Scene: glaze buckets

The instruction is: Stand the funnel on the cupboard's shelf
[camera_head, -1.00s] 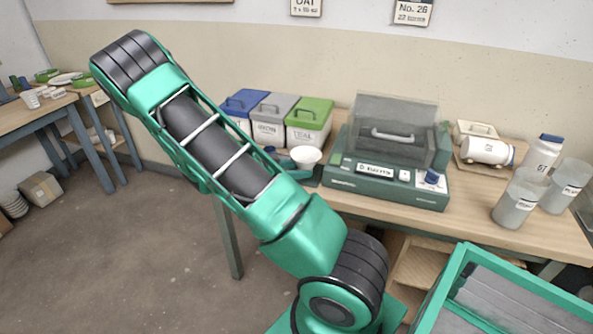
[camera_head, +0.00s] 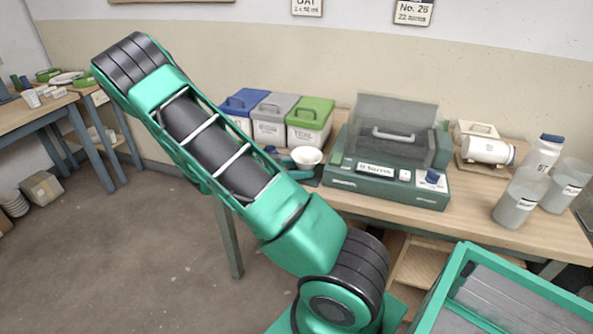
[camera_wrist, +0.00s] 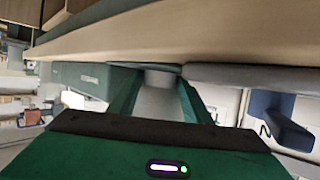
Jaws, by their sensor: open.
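A small white flared vessel (camera_head: 306,157), which looks like the funnel, is at the bench's front edge, just left of the green machine. A teal part, possibly my gripper, shows beside it, mostly hidden behind my arm. In the wrist view my gripper (camera_wrist: 157,82) is open, its two green fingers apart. A pale grey, tapered piece (camera_wrist: 158,103) shows between the fingers; it may be the funnel, but I cannot tell whether they touch it. I cannot pick out the cupboard's shelf for certain.
The bench (camera_head: 470,218) carries a green machine (camera_head: 390,165), blue, grey and green lidded buckets (camera_head: 308,125), a white jar (camera_head: 487,150) and clear beakers (camera_head: 520,200). A wooden shelf (camera_head: 420,268) shows below. Another table (camera_head: 30,120) stands far left. The floor between is open.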

